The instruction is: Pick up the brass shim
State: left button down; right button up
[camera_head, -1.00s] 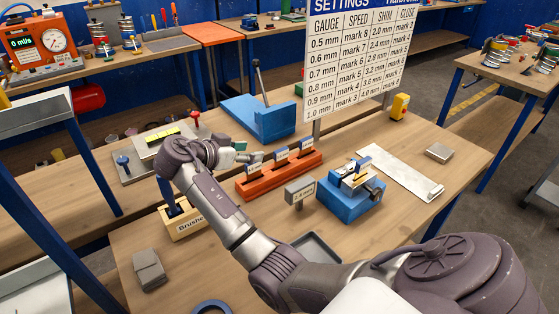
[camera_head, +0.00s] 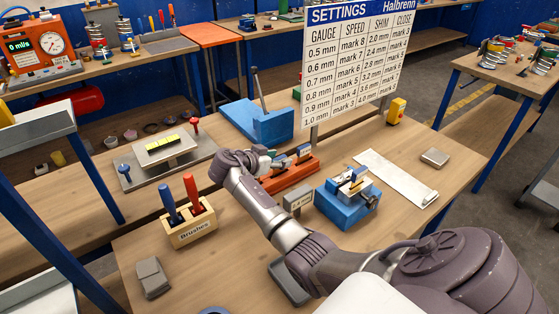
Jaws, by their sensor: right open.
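I cannot pick out a brass shim for certain. An orange rack (camera_head: 289,178) stands mid-bench with small dark, white-labelled pieces upright in it, such as the one at its right end (camera_head: 304,150). My right gripper (camera_head: 279,160) is at the rack's left and middle part, its fingers small and partly hidden by my wrist. It is open, and I see nothing held. Whether it touches a piece is not clear. My arm hides the rack's left end. My left gripper is not in view.
A blue fixture (camera_head: 346,204) and a small grey sign (camera_head: 298,198) stand right of my forearm. A settings board (camera_head: 357,70) rises behind the rack. A blue lever tool (camera_head: 262,122) stands behind.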

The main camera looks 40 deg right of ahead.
jog(key=shift+w+d+f, duration=0.1)
jog(key=shift+d+f, duration=0.3)
jog(key=shift+d, duration=0.15)
grip_shut()
jog(key=shift+r, duration=0.1)
